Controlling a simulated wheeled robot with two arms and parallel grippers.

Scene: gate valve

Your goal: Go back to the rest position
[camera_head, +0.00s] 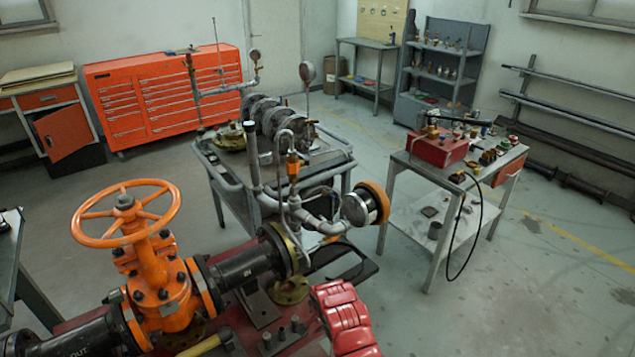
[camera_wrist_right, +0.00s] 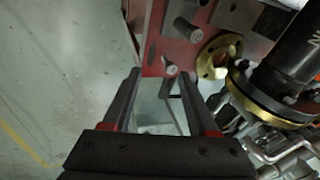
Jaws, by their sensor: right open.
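The orange gate valve (camera_head: 162,285) with its round orange handwheel (camera_head: 126,212) stands upright at the lower left of the head view, joined to a black pipe (camera_head: 245,268). My right gripper (camera_head: 318,274) is the dark shape just right of the pipe's end flange, with my red wrist (camera_head: 343,318) below it. My left gripper is out of view.
A grey cart (camera_head: 207,160) with pipework, including an orange-rimmed gauge (camera_head: 364,204), stands just beyond my right gripper. A small table (camera_head: 400,175) with a red box (camera_head: 438,148) and a hanging black cable stands to the right. The floor (camera_head: 530,300) at lower right is clear.

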